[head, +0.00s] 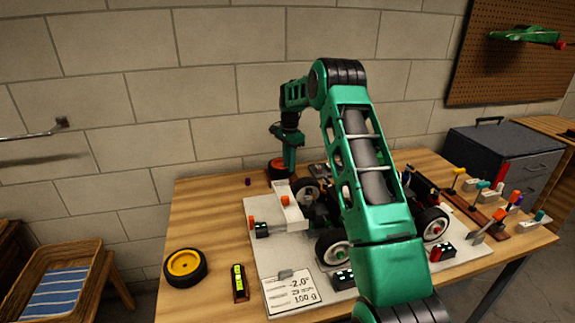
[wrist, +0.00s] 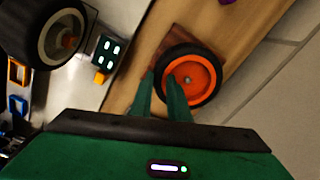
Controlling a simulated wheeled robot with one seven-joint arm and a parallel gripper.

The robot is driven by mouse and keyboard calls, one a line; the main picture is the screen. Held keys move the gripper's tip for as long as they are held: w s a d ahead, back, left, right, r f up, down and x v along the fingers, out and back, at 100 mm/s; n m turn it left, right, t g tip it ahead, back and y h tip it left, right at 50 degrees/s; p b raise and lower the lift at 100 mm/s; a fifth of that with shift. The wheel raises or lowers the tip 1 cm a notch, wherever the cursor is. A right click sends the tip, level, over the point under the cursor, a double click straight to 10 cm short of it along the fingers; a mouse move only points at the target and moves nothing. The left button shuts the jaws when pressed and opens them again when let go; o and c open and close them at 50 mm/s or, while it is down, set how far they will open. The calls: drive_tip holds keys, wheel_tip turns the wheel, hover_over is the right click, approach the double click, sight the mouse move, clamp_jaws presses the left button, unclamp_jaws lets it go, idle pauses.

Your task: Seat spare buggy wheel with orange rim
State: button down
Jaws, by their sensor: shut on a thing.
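The spare wheel with the orange rim (wrist: 203,75) has a black tyre and a metal centre. It is at a small brown wooden block (wrist: 176,36), near the table's back left edge; the head view shows it small (head: 277,166), partly behind my gripper. My gripper (wrist: 160,78) is shut on its tyre, with one finger outside the tyre and the other over the rim side. The buggy (head: 322,212) stands on a pale board, partly hidden by my arm. Its white-rimmed wheels show, one of them at the wrist view's upper left (wrist: 62,38). Whether the wheel touches the block is unclear.
A yellow-rimmed wheel (head: 185,267) lies at the table's left, beside a yellow level (head: 239,283). A label card (head: 290,291) is at the board's front. Several coloured-handled tools (head: 490,222) stand at right. Bare wood lies left of the board; the wall is close behind.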

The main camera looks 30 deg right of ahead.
drive_tip(key=shift+f, duration=0.2)
drive_tip(key=c, duration=1.6)
unclamp_jaws()
wheel_tip(320, 180, up, 11)
drive_tip(key=shift+f, duration=0.15)
